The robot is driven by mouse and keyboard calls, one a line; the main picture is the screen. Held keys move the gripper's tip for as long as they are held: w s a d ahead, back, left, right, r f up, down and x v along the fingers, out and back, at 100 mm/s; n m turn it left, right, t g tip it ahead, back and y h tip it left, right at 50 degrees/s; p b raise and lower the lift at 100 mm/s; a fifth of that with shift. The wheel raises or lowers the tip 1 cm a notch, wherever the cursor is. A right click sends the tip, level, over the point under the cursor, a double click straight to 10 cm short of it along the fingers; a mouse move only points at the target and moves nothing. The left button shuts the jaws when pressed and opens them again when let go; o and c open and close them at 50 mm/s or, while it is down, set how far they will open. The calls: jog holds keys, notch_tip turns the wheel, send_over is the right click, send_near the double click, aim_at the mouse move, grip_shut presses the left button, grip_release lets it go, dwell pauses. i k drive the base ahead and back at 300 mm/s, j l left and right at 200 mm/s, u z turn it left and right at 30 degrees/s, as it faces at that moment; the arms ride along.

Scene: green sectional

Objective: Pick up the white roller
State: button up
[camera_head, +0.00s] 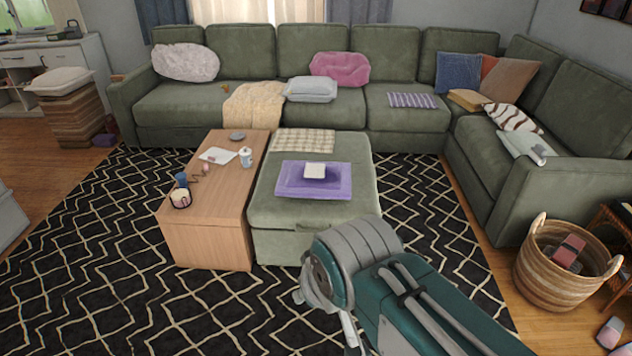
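I cannot pick out a white roller with certainty. A small white cup-like object (246,158) stands on the wooden coffee table, beside a flat white item (217,155). My arm reaches in from the lower right, in front of the ottoman and well short of these objects. No gripper fingertips can be made out, and nothing is seen held.
The green sectional (280,103) lines the back and right. A green ottoman (330,217) with a purple tray (287,188) adjoins the coffee table (215,215). A woven basket (545,285) stands at right. The patterned rug (90,270) is open at left.

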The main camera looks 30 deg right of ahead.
aim_at(537, 153)
jog(key=l+z, duration=0.4)
jog(key=i+l+z, duration=0.1)
jog(key=l+z, duration=0.3)
jog(key=i+l+z, duration=0.15)
jog(key=l+z, duration=0.25)
jog(key=i+l+z, duration=0.15)
jog(key=z, duration=0.25)
jog(key=i+l+z, duration=0.25)
jog(key=z, duration=0.15)
jog(key=l+u, duration=0.1)
jog(key=u, duration=1.3)
jog(key=z, duration=1.4)
jog(key=i+j+z, duration=0.1)
jog(key=i+j, duration=0.2)
jog(key=i, duration=0.3)
jog(key=i+j+z, duration=0.15)
jog(key=i+j, duration=0.2)
jog(key=i, duration=0.2)
